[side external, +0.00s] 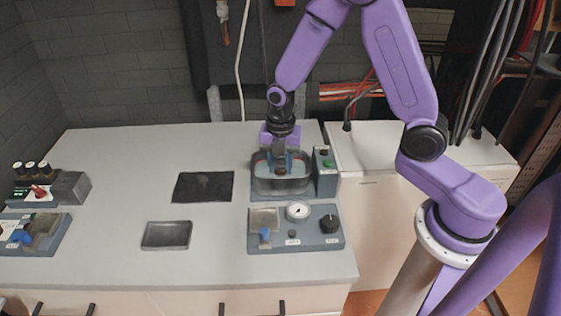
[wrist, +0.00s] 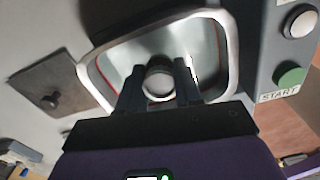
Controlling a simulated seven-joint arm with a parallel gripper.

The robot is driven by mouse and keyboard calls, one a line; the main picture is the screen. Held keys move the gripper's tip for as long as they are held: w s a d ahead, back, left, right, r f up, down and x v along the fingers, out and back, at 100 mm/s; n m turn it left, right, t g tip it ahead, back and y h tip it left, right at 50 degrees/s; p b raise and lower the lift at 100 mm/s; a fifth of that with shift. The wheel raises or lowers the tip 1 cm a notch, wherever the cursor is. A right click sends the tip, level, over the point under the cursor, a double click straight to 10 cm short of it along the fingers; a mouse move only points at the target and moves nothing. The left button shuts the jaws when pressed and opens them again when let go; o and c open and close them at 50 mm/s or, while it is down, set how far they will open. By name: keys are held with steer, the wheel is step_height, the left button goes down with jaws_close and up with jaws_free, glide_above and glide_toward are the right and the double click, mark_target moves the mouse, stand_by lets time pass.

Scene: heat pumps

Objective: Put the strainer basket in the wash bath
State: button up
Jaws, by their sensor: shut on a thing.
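The wash bath (side external: 268,187) is a grey rounded-rectangular tub at the right of the bench, with a pale interior and a red line inside. Its metal rim (wrist: 88,73) fills the middle of the wrist view. My gripper (side external: 281,162) points down over the bath. In the wrist view my gripper (wrist: 159,75) is shut on a small round metallic piece, the strainer basket (wrist: 158,84). The basket (side external: 281,169) is within the bath's outline. I cannot tell whether it touches the bath floor.
A control box with a green START button (wrist: 291,76) adjoins the bath's right side. A gauge panel (side external: 297,230) stands in front. A dark flat plate with a knob (side external: 203,186) and a shallow grey tray (side external: 167,235) lie to the left. Bare bench lies between them.

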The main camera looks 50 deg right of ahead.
mark_target(281, 163)
steer(key=shift+f, duration=0.15)
steer(key=o, duration=1.1)
step_height(281, 163, up, 18)
steer(key=shift+f, duration=0.25)
steer(key=shift+s, duration=0.1)
steer(key=s+f+m, duration=0.2)
steer(key=s+m, duration=0.4)
steer(key=s, duration=0.6)
steer(key=s+f+m, duration=0.2)
steer(key=s+m, duration=0.4)
steer(key=s, duration=0.7)
